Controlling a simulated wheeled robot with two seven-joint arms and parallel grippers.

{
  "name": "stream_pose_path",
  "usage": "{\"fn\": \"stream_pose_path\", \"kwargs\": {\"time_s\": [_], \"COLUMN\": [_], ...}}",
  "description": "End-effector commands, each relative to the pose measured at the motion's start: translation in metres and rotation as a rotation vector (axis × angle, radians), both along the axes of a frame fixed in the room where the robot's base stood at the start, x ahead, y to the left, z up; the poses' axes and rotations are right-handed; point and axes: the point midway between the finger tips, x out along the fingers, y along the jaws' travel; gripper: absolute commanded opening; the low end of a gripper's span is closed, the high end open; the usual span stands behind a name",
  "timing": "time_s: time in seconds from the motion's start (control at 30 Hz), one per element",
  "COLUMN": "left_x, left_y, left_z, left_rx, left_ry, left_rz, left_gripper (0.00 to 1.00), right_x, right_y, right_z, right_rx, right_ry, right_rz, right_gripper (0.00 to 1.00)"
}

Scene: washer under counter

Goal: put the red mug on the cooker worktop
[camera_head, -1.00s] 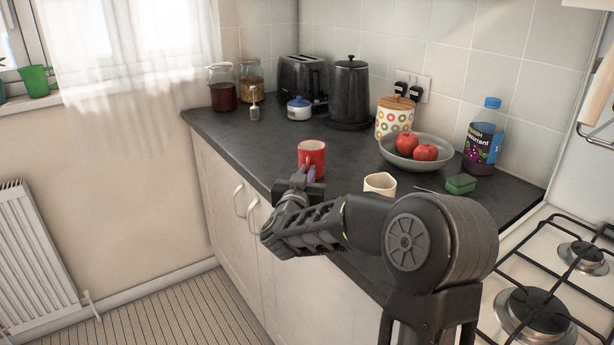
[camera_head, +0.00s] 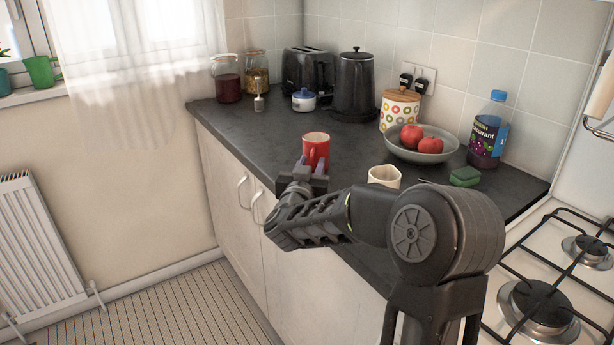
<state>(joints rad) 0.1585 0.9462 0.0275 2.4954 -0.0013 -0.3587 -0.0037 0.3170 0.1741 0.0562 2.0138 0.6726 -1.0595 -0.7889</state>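The red mug (camera_head: 316,145) stands upright on the dark counter (camera_head: 262,140), near its front edge. My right gripper (camera_head: 311,166) is at the front of the mug, with its fingers pointing toward it. The fingers show apart, with a gap between them, and overlap the lower part of the mug in the picture. Whether they touch it I cannot tell. The white cooker with its gas hob (camera_head: 500,318) is at the lower right, partly cut off by the frame. My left gripper is out of view.
A cream cup (camera_head: 384,176), a bowl (camera_head: 440,156) with red apples and a green sponge (camera_head: 464,177) stand right of the mug. A bottle (camera_head: 487,135), patterned canister (camera_head: 400,110), kettle (camera_head: 354,85) and toaster (camera_head: 306,75) stand behind. The counter left of the mug is clear.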

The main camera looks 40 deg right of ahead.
Motion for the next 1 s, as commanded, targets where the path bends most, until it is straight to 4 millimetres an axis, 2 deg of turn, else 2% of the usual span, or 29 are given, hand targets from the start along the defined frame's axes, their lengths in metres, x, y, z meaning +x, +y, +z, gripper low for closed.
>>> {"fn": "stream_pose_path", "kwargs": {"time_s": [0.17, 0.4, 0.6, 0.73, 1.0], "left_x": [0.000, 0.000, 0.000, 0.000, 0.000], "left_y": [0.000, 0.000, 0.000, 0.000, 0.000], "left_z": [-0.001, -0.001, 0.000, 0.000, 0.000], "left_rx": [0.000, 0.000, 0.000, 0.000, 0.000], "left_ry": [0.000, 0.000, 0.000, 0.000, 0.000], "left_rz": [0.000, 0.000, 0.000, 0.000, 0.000], "left_gripper": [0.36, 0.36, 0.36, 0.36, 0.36], "right_x": [-0.013, -0.044, -0.066, -0.072, -0.073], "right_y": [0.019, 0.058, 0.083, 0.091, 0.092], "right_z": [0.000, 0.000, 0.000, 0.000, -0.001], "right_rx": [-0.001, 0.000, 0.001, 0.000, 0.000], "right_ry": [-0.001, 0.000, 0.001, 0.000, 0.000], "right_rz": [0.004, 0.005, 0.003, 0.002, 0.001], "right_gripper": [0.31, 0.31, 0.31, 0.31, 0.31]}}
